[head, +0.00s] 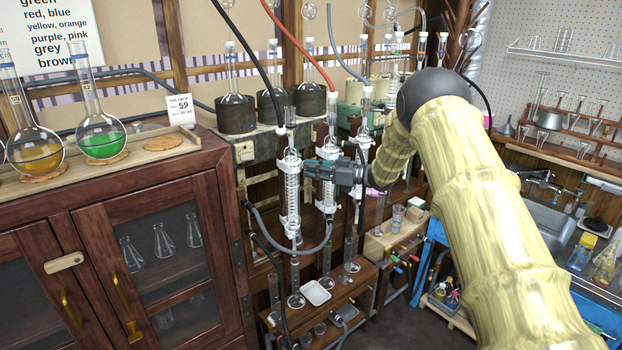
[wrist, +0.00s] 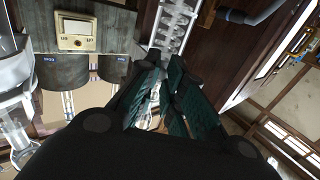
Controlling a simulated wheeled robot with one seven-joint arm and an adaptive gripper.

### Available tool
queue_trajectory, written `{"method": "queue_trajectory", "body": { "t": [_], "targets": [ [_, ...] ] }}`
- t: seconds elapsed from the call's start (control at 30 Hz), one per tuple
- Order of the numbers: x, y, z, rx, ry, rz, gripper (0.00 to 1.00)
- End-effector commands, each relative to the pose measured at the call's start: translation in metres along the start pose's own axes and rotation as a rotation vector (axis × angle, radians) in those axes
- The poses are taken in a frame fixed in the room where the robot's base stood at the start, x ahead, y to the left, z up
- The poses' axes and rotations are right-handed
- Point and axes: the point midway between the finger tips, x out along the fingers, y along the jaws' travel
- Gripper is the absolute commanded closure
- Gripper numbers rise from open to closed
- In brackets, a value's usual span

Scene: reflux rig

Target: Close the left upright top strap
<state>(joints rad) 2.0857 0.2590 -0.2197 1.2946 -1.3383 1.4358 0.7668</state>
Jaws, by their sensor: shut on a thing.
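The left upright (head: 290,205) is a clear coiled glass condenser, standing vertical in front of the wooden rack. My gripper (head: 309,168) reaches in from the right at its upper part, in front of a second upright glass column (head: 328,200). In the wrist view the dark green fingers (wrist: 168,88) are close together, and a coiled glass column (wrist: 175,24) shows just beyond their tips. The jaws are shut on a small part at the left upright, taken to be the top strap. The strap itself is hidden by the fingers, so its position cannot be told.
Red and black hoses (head: 297,42) run down to the columns, and a grey hose (head: 290,247) loops below them. Dark heating mantles with flasks (head: 236,113) stand behind. A wooden cabinet (head: 150,215) is at left. A white tray (head: 316,292) lies on the lower shelf.

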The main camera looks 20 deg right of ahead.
Motion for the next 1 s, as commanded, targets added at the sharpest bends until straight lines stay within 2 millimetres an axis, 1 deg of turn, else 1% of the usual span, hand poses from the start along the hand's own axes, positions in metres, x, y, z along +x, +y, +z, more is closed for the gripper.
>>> {"method": "queue_trajectory", "body": {
  "t": [0.1,0.4,0.97,1.0],
  "targets": [
    [0.0012,0.0063,0.0008,-0.005,0.002,-0.055,1.00],
    [0.0048,0.0126,-0.0009,-0.003,0.003,-0.146,1.00],
    [0.0061,0.0138,-0.0027,-0.003,0.003,-0.170,1.00],
    [0.0061,0.0137,-0.0027,-0.003,0.003,-0.170,0.88]
  ]
}}
